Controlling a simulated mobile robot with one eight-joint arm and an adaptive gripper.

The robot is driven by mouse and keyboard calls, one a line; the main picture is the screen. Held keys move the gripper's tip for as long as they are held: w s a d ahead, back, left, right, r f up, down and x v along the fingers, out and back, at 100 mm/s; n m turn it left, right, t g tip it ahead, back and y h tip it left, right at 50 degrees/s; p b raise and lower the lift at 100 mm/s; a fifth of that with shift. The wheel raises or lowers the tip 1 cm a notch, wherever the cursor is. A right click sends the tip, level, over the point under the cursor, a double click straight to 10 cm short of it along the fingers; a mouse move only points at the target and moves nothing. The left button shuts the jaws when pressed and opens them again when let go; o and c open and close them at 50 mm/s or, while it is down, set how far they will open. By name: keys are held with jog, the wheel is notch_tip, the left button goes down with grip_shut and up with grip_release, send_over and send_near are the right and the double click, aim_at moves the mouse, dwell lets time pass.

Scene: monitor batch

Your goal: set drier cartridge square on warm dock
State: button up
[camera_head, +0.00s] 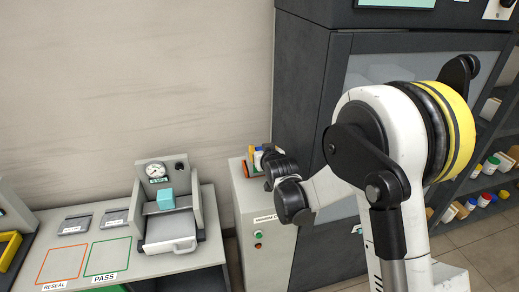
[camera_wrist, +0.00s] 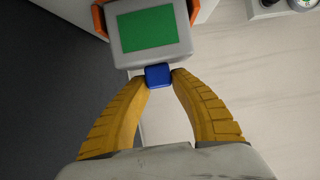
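In the wrist view a grey box with a green top face (camera_wrist: 148,30), apparently the drier cartridge, sits between two orange side pieces (camera_wrist: 100,22), apparently guides of the warm dock. A small blue block (camera_wrist: 158,76) is at the box's near edge. My gripper (camera_wrist: 160,77) has its two yellow fingertips on either side of this block, seemingly touching it. In the head view my gripper (camera_head: 257,160) is over the top of the grey warmer cabinet (camera_head: 265,245), largely hidden by my wrist. Whether the box is fully seated cannot be told.
A tall dark cabinet (camera_head: 300,120) stands close right of the warmer. Left is a bench (camera_head: 130,268) with a gauge fixture (camera_head: 157,170) holding a teal block (camera_head: 166,199), and orange and green outlined areas marked RESEAL and PASS. Shelves with jars are far right.

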jog(key=shift+o, duration=1.3)
jog(key=v, duration=1.2)
